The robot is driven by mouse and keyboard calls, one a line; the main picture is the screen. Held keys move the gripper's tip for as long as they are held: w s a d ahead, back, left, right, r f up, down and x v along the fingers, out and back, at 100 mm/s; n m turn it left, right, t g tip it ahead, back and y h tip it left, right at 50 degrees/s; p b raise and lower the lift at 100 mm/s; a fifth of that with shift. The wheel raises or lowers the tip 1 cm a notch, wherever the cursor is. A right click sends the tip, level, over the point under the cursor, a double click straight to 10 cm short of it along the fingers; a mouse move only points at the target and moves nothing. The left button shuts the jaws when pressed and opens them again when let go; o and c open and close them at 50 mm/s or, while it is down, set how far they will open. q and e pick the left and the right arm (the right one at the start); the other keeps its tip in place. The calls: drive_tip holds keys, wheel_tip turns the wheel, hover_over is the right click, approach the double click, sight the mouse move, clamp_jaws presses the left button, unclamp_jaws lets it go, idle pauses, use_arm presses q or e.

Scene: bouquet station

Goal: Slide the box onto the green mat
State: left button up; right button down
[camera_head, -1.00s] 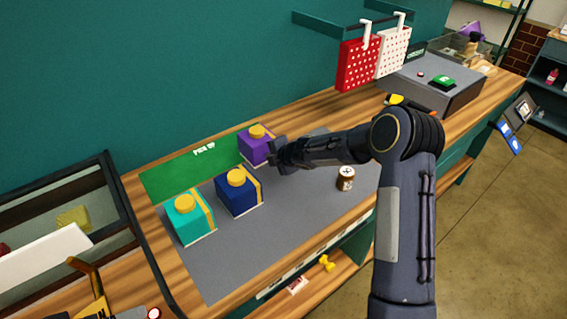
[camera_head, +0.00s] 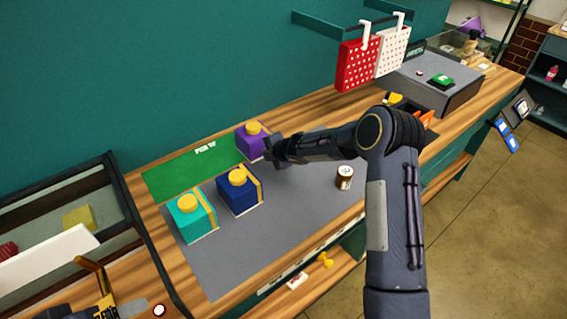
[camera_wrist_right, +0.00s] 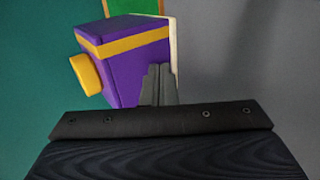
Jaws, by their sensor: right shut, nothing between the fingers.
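The purple box (camera_head: 249,147) with a yellow round top and yellow stripe stands at the right end of the green mat (camera_head: 185,176), which is lettered in white. It looks partly over the mat's end; its exact overlap is hidden. My right gripper (camera_head: 271,151) is shut and empty, against or very close to the box's right side. In the wrist view the shut fingers (camera_wrist_right: 158,84) are at the side of the purple box (camera_wrist_right: 125,65), with the green mat (camera_wrist_right: 130,6) beyond it.
A navy box (camera_head: 236,197) and a teal box (camera_head: 191,220) stand along the mat's front edge on the grey surface (camera_head: 270,225). A brown jar (camera_head: 345,178) stands right, under my arm.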

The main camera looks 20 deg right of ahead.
sight(262, 147)
drive_tip(key=shift+w+a+r+p, duration=0.15)
drive_tip(key=shift+w+a+p, duration=0.05)
drive_tip(key=shift+w+p, duration=0.4)
drive_tip(key=shift+w+a+f, duration=0.1)
drive_tip(key=shift+f, duration=0.1)
drive_tip(key=shift+w+a, duration=0.2)
drive_tip(key=shift+w, duration=0.5)
drive_tip(key=shift+w, duration=0.1)
drive_tip(key=shift+w+a+b, duration=0.4)
drive_tip(key=shift+w, duration=0.4)
drive_tip(key=shift+s+d+r+b, duration=0.1)
drive_tip(key=shift+s+d+b, duration=0.05)
drive_tip(key=shift+s+b, duration=0.25)
drive_tip(key=shift+s+d+r+b, duration=0.2)
drive_tip(key=shift+s+b, duration=0.4)
drive_tip(key=shift+b, duration=0.05)
drive_tip(key=shift+s+d+r+b, duration=0.15)
drive_tip(key=shift+s+d+b, duration=0.05)
drive_tip(key=shift+s+b, duration=0.2)
drive_tip(key=shift+s+d+r+b, duration=0.15)
drive_tip(key=shift+s+b, duration=0.1)
drive_tip(key=shift+s, duration=0.25)
drive_tip(key=shift+s+d+r+b, duration=0.15)
drive_tip(key=shift+s+r+b, duration=0.1)
drive_tip(key=shift+s, duration=0.25)
drive_tip(key=shift+s+d+r+b, duration=0.15)
drive_tip(key=shift+s+r, duration=0.05)
drive_tip(key=shift+s, duration=0.3)
